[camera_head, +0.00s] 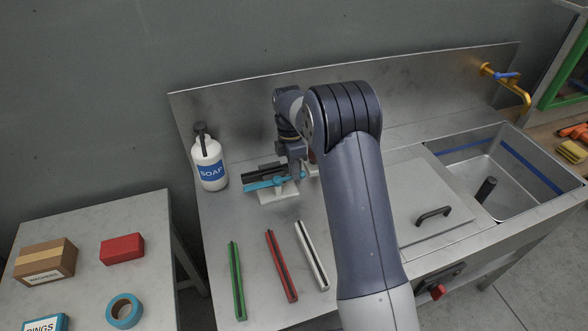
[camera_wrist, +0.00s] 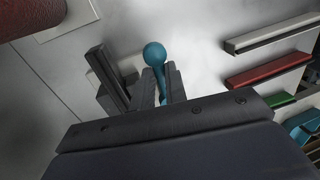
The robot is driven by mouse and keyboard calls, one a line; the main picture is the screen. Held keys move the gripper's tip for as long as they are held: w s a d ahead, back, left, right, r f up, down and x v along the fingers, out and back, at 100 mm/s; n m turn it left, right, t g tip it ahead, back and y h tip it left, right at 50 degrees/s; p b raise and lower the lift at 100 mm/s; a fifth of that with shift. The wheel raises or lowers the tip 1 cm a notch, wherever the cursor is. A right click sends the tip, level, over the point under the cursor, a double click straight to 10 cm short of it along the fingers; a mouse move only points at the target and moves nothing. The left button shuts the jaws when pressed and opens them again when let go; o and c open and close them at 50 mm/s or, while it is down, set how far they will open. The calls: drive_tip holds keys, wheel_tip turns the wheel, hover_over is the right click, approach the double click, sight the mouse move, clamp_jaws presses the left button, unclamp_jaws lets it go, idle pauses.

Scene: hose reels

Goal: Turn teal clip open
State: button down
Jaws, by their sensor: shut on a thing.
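The teal clip (camera_head: 258,184) is a teal bar lying along a dark channel piece on a pale base, on the steel counter in the head view. My gripper (camera_head: 292,172) reaches down to the right part of the clip, and my arm hides some of the area behind it. In the wrist view the clip's round teal knob (camera_wrist: 155,53) stands out just beyond my two fingertips. My gripper (camera_wrist: 161,86) is shut on the teal stem below that knob. A dark bar (camera_wrist: 110,77) of the fixture shows left of the fingers.
A soap bottle (camera_head: 209,161) stands left of the clip. Green (camera_head: 237,281), red (camera_head: 281,266) and white (camera_head: 312,255) strips lie in front, with bare counter between. A panel with a black handle (camera_head: 433,216) and a sink (camera_head: 508,168) are to the right.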

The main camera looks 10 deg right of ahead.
drive_tip(key=c, duration=1.4)
unclamp_jaws()
drive_tip(key=shift+c, duration=0.2)
drive_tip(key=shift+w+r, duration=0.1)
wheel_tip(320, 180, up, 10)
drive_tip(key=w, duration=0.2)
drive_tip(key=shift+a+r+b, duration=0.2)
drive_tip(key=shift+r+b, duration=0.05)
drive_tip(key=shift+b, duration=0.2)
drive_tip(key=shift+f, duration=0.15)
drive_tip(key=f, duration=0.3)
drive_tip(key=s+f, duration=0.1)
drive_tip(key=f, duration=0.2)
drive_tip(key=s+f+p, duration=0.1)
drive_tip(key=f, duration=0.3)
drive_tip(key=shift+d, duration=0.2)
drive_tip(key=shift+f, duration=0.25)
drive_tip(key=shift+s, duration=0.15)
